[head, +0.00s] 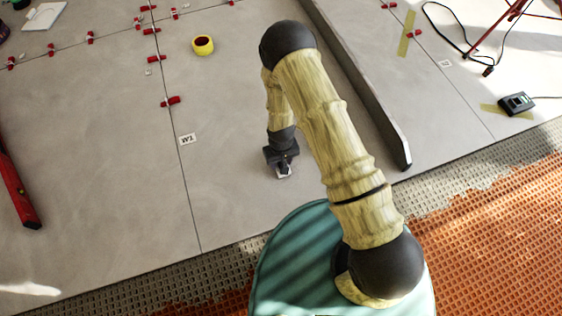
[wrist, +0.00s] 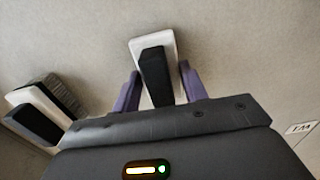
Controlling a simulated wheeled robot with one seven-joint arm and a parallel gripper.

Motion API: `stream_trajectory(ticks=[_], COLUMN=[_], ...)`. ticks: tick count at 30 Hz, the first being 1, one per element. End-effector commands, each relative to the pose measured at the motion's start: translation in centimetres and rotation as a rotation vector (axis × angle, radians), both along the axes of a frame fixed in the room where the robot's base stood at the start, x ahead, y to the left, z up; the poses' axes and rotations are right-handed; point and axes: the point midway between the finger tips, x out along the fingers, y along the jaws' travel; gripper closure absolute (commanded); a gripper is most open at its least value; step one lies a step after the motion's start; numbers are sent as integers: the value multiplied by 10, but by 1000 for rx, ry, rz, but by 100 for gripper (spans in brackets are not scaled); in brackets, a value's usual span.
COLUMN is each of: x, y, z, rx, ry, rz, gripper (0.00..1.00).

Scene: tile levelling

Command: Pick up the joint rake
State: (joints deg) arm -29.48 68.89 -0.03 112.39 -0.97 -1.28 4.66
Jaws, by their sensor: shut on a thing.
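My gripper (head: 283,170) is low over the grey tiles, left of my arm's upper link in the head view. In the wrist view its two purple fingers (wrist: 160,88) are on either side of a black handle with a pale, white-edged plate (wrist: 152,48), which I take to be the joint rake. The fingers are shut on it. A small pale part of it (head: 284,176) shows under my gripper in the head view. I cannot tell whether it touches the floor.
In the wrist view, a similar white-and-black piece (wrist: 38,118) and a dark grey block (wrist: 55,93) lie at left. A long grey bar (head: 365,85) lies right of my arm. A yellow tape roll (head: 203,45), red clips (head: 171,101) and a red level (head: 17,190) lie farther left.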

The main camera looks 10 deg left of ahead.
Motion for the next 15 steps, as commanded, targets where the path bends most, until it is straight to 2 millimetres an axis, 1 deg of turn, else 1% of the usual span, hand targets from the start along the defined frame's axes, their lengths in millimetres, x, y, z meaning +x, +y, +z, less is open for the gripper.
stream_trajectory(ticks=[5, 8, 15], x=[0, 0, 1], y=[0, 0, 0], z=[17, 32, 76], rx=[0, 0, 1], ry=[-1, -1, -2], rz=[0, 0, 0], gripper=[80, 80, 80])
